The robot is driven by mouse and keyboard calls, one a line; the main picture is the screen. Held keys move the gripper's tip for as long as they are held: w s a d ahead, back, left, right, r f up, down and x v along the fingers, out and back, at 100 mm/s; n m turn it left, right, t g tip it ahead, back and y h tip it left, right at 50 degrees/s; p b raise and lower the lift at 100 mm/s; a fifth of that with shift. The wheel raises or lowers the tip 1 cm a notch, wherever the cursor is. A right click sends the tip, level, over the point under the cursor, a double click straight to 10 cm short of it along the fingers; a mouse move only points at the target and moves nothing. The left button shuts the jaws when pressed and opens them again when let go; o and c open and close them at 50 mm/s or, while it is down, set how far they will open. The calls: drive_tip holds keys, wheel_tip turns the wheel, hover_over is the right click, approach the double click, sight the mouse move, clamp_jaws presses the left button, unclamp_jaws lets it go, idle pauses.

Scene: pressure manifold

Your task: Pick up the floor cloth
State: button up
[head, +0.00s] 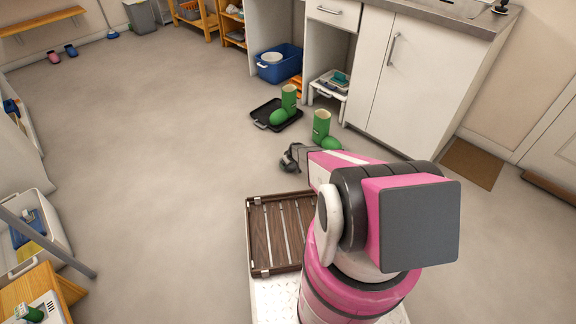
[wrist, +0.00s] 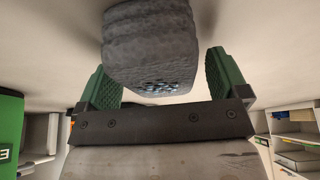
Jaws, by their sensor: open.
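A grey, rough-textured folded or rolled thing, apparently the floor cloth (wrist: 150,45), fills the upper middle of the wrist view. My gripper (wrist: 160,65) is open, with one green ridged finger on each side of the cloth. A gap shows at the right finger; at the left finger I cannot tell whether they touch.
Green boots stand close by, one on a black tray (head: 262,114) and one on the floor (head: 322,127). White cabinets (head: 405,85) rise behind, with a blue tub (head: 279,65) in an open bay. A slatted wooden rack (head: 262,235) is near my base.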

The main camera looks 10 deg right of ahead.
drive_tip(key=shift+f, duration=0.2)
idle(0.4)
drive_tip(key=c, duration=1.1)
drive_tip(key=shift+r, duration=0.1)
drive_tip(key=r, duration=0.3)
drive_tip(key=a+r, duration=0.1)
drive_tip(key=r, duration=0.1)
drive_tip(key=shift+s+r, duration=0.1)
drive_tip(key=shift+s, duration=0.3)
drive_tip(key=s+a+r, duration=0.1)
drive_tip(key=a+r, duration=0.1)
drive_tip(key=a, duration=0.1)
drive_tip(key=s+a+r, duration=0.2)
drive_tip(key=a, duration=0.1)
drive_tip(key=s+a+r, duration=0.2)
drive_tip(key=a, duration=0.1)
drive_tip(key=shift+s, duration=0.15)
